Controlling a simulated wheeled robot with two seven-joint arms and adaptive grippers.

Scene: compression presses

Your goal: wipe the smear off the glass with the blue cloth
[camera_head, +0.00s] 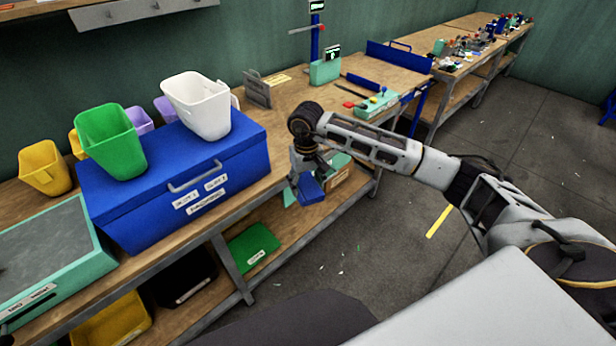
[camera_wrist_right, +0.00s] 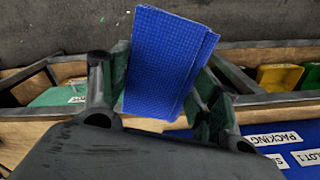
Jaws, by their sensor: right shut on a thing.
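My right gripper (camera_head: 307,172) hangs at the front edge of the workbench, to the right of the blue box. It is shut on a folded blue cloth (camera_head: 311,190). In the right wrist view the blue cloth (camera_wrist_right: 165,62) stands out between the two fingers of the gripper (camera_wrist_right: 162,95). A teal-framed unit with a flat dark grey top (camera_head: 48,255) sits at the lower left of the bench; this top may be the glass. I cannot make out a clear smear on it. My left gripper is not in view.
A blue box (camera_head: 180,175) labelled packing carries a green bin (camera_head: 110,142) and a white bin (camera_head: 200,105). A yellow bin (camera_head: 45,168) stands behind. Green and dark trays sit on the lower shelf. A teal press (camera_head: 325,70) stands farther back. Bare floor lies in front.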

